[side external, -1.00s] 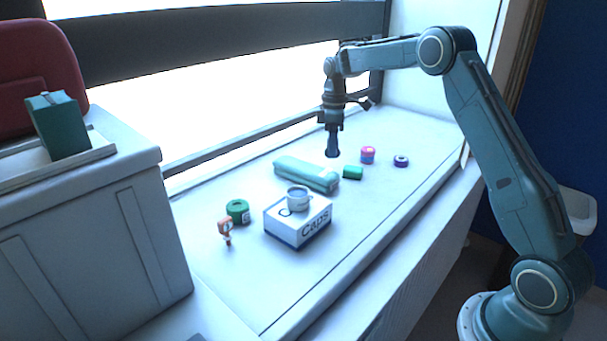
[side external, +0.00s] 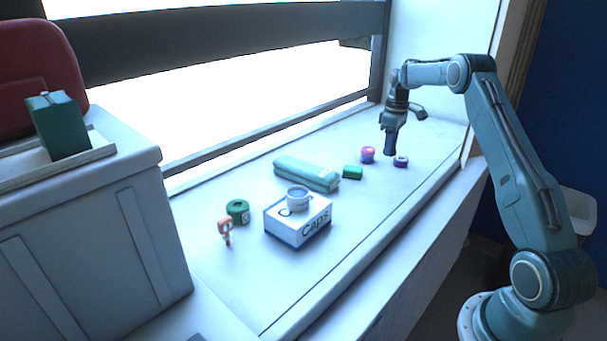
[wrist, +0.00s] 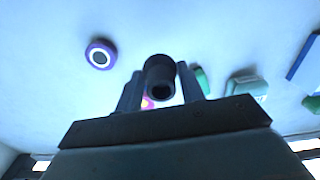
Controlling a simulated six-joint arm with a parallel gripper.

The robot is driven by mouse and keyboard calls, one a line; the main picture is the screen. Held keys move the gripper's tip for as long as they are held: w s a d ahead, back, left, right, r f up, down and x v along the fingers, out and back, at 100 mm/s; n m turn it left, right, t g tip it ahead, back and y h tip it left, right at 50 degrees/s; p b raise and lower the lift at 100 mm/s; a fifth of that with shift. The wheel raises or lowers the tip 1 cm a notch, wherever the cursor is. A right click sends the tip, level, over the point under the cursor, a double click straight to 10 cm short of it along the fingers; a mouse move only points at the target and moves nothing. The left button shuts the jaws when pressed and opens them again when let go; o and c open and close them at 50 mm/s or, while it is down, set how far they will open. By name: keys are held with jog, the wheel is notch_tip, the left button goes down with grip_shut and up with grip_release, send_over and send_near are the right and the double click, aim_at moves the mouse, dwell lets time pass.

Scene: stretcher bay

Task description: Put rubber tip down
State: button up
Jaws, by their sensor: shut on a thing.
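The rubber tip (wrist: 160,78) is a dark, hollow cylinder held between the two fingers of my gripper (wrist: 162,92) in the wrist view. In the side view my gripper (side external: 394,125) points down with the dark rubber tip (side external: 391,145) below it, over the right part of the white surface (side external: 380,215). The tip's lower end looks close to the surface, near the purple roll; I cannot tell whether it touches.
A purple roll (side external: 401,162) and a pink-purple roll (side external: 367,154) lie close by. A green block (side external: 352,172), teal pouch (side external: 305,173), white Caps box (side external: 298,222) with a cup (side external: 298,198), green roll (side external: 238,212) and orange item (side external: 225,230) lie leftward. The front right is clear.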

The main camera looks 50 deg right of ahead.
aim_at(385, 176)
jog(key=shift+f, duration=3.95)
jog(key=shift+f, duration=0.1)
jog(key=o, duration=0.9)
jog(key=shift+o, duration=0.2)
jog(key=r, duration=1.2)
jog(key=shift+d, duration=0.2)
jog(key=shift+r, duration=0.1)
